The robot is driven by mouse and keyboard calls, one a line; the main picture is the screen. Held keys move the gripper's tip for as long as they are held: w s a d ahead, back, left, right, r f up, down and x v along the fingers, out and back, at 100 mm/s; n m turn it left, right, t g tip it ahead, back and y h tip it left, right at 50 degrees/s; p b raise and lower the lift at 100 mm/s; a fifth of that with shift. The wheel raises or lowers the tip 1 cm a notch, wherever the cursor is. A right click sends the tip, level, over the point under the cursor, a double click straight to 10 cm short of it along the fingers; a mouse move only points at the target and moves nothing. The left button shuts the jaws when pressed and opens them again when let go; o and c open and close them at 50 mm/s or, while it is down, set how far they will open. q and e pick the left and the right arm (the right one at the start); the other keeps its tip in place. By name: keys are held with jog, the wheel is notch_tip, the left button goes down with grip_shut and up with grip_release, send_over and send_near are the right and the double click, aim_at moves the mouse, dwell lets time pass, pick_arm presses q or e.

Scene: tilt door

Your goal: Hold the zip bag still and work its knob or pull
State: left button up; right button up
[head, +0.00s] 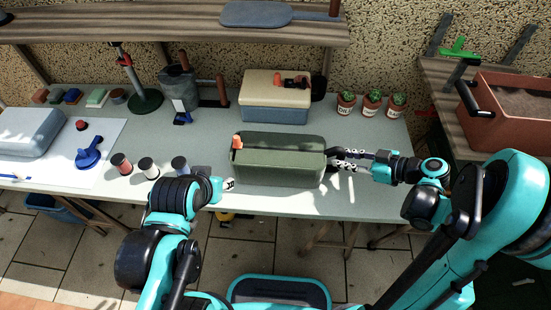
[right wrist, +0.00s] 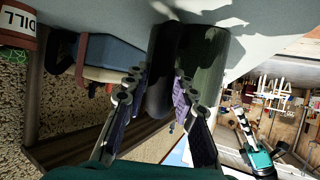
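The zip bag is a dark green, box-shaped bag (head: 278,165) standing near the front edge of the workbench. A small orange pull (head: 238,142) sits at its upper left end. My right gripper (head: 333,161) is at the bag's right end with its fingers apart. In the right wrist view, the open fingers (right wrist: 160,88) flank a dark, rounded part at the end of the bag (right wrist: 205,60); I cannot tell whether they touch it. My left gripper (head: 228,185) is beside the bag's lower left side, mostly hidden by its own arm; its opening cannot be made out.
A cream-and-blue box (head: 274,95) stands behind the bag. Several small potted plants (head: 371,103) stand at the back right. Spools (head: 148,168) stand left of the bag, near my left arm. A red-brown crate (head: 505,112) is on a side bench at right.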

dwell(1.7)
pick_arm(q)
notch_tip(320, 180, up, 9)
jog(key=g, duration=0.7)
send_over(236, 137)
jog(key=shift+f, duration=4.15)
